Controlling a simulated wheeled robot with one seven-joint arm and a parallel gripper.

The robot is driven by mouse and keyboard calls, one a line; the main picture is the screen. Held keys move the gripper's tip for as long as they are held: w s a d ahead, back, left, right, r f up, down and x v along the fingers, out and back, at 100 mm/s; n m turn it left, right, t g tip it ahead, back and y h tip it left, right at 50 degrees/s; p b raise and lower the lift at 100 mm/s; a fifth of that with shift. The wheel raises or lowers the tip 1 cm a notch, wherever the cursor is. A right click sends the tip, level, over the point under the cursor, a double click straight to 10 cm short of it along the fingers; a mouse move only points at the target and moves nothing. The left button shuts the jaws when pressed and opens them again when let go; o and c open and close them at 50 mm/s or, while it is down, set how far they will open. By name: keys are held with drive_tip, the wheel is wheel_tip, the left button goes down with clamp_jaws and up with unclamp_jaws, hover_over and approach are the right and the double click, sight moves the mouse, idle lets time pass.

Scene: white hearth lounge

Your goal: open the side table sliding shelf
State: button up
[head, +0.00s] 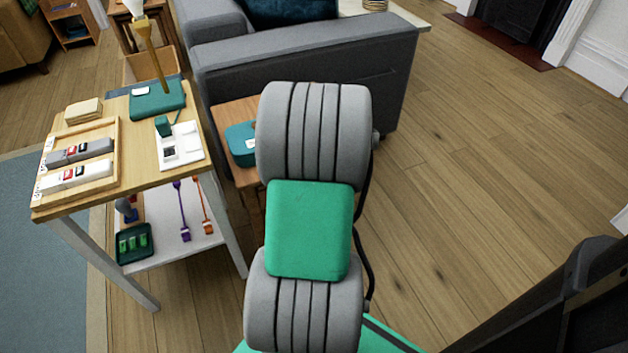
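A small wooden side table (229,112) stands against the grey sofa, partly hidden behind my arm. A teal box-like object with a white label (240,143) sits on it. Its front and any sliding shelf are mostly hidden, so I cannot tell how the shelf stands. My grey and green arm rises through the middle of the view, close in front of this table. My gripper is not in view.
A light wood table (130,145) with white legs and a lower shelf (165,240) stands at left, holding a wooden tray (112,165), a teal case (157,100) and small items. The grey sofa (300,62) is behind. Open wood floor (480,150) lies at right.

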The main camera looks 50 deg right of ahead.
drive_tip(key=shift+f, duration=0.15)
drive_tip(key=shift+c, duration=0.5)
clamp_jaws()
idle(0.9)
